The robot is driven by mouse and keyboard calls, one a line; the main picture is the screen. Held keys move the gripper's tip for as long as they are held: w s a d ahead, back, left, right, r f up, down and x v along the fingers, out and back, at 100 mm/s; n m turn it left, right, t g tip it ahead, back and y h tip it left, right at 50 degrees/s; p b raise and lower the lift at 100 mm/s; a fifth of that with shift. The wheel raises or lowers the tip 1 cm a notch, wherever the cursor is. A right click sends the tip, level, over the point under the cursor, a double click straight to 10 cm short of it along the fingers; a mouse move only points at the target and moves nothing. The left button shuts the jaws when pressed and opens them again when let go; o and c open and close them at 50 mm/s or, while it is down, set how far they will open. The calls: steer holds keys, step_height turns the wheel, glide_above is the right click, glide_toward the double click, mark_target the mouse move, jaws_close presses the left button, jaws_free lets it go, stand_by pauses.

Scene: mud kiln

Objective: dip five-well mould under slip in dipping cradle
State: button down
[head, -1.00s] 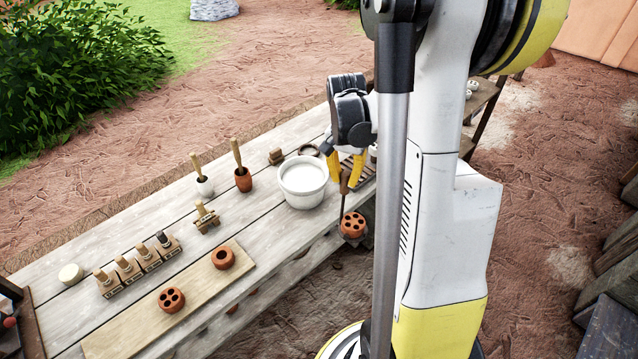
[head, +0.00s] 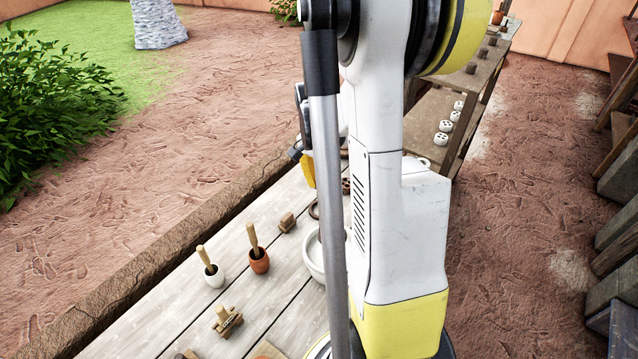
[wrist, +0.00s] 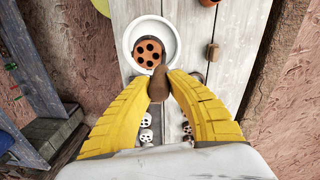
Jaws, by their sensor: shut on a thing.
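The five-well mould (wrist: 149,52) is terracotta with dark wells and shows in the wrist view, resting in the dipping cradle. It appears over the white bucket of slip (wrist: 168,30); its height above the slip cannot be told. The cradle's brown handle (wrist: 158,84) is between my gripper's yellow fingers (wrist: 166,84), which are shut on it. In the head view my gripper (head: 307,170) is partly hidden by my own arm, as is the bucket (head: 312,262). I cannot make out the held mould clearly there.
A white mortar (head: 214,277) and a terracotta mortar (head: 259,262), each with a pestle, stand on the plank table (head: 170,318). A small wooden block (head: 287,222) and a wooden stamp (head: 228,322) lie near. White moulds (head: 443,133) sit on a shelf behind.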

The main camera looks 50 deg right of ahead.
mark_target(322, 196)
steer(key=shift+w, duration=0.15)
steer(key=shift+s+f+b, duration=0.3)
steer(key=shift+f+b, duration=0.2)
steer(key=shift+f, duration=0.15)
steer(key=shift+w+f+b, duration=0.1)
steer(key=shift+f+b, duration=0.8)
steer(key=shift+f, duration=0.65)
steer(key=shift+b, duration=0.35)
steer(key=shift+f+b, duration=4.35)
steer(key=shift+f, duration=0.45)
steer(key=shift+r, duration=0.15)
